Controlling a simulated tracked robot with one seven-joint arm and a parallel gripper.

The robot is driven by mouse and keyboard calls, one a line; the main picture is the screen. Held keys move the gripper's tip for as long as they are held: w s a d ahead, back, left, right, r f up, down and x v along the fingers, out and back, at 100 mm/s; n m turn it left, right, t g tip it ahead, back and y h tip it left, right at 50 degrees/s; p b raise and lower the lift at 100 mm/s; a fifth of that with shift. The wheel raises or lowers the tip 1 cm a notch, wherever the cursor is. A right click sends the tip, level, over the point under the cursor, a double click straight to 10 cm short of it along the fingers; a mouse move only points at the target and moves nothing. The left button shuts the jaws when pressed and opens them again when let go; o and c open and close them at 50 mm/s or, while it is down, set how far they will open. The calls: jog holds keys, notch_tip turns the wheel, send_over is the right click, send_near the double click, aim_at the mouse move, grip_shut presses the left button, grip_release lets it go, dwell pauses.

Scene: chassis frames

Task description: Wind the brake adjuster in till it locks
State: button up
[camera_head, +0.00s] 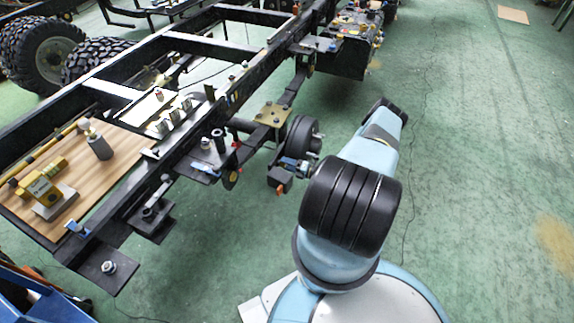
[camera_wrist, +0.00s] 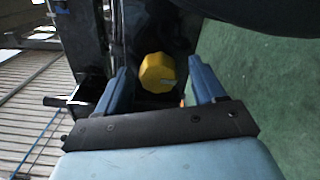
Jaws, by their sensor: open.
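In the wrist view a yellow many-sided knob (camera_wrist: 157,72), which looks like the brake adjuster, sits on a dark, shiny part. My gripper (camera_wrist: 158,67) is open, with one blue finger left of the knob and one right of it in the picture. Gaps show between knob and fingers; I cannot tell how far the tips reach in depth. In the head view a black brake drum (camera_head: 303,132) sits at the chassis axle end, with small blue and black parts beside it. My arm hides much of that area, and I cannot make out the yellow knob there.
The black chassis frame (camera_head: 178,152) runs diagonally across the left, with brackets sticking out. A wooden board (camera_head: 112,165) carries a yellow tool (camera_head: 42,188) and a grey cylinder (camera_head: 99,146). Large tyres (camera_head: 45,55) stand at the far left.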

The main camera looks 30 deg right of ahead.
jog(key=v, duration=1.3)
jog(key=shift+d, duration=0.15)
jog(key=shift+s, duration=0.1)
